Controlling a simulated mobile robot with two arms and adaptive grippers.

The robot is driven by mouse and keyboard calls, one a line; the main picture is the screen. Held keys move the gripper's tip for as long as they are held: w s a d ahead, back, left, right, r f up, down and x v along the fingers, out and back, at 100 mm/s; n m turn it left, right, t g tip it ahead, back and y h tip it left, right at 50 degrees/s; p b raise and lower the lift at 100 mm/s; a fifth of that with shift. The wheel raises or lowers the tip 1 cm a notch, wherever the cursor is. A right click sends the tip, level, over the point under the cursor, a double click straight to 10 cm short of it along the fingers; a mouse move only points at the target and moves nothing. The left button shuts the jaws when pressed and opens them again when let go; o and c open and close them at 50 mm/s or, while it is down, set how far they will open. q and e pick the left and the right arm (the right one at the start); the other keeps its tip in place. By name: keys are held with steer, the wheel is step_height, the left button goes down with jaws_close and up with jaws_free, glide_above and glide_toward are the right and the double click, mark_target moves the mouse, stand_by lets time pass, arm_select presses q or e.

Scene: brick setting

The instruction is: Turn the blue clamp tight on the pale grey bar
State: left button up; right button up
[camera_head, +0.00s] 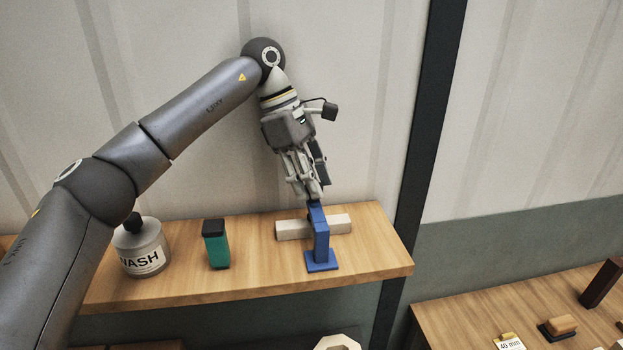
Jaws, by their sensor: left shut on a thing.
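The blue clamp (321,242) stands upright on the wooden shelf, its flat blue foot toward the front. The pale grey bar (294,230) lies across behind the clamp's upright part and shows on both sides of it. My left gripper (315,198) comes down from above and is shut on the top of the clamp. Its fingers hide part of the clamp's top, and I cannot tell how tight the clamp sits on the bar. My right gripper is not in view.
On the shelf (270,282), a white jar marked WASH (141,258) and a green container with a dark lid (217,247) stand left of the clamp. A dark post (425,130) rises at the shelf's right end. A lower bench (470,318) with small items is at right.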

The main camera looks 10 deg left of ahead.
arm_select(q)
steer(key=o, duration=1)
steer(key=shift+r, duration=0.1)
step_height(320, 180, up, 10)
steer(key=shift+a, duration=0.1)
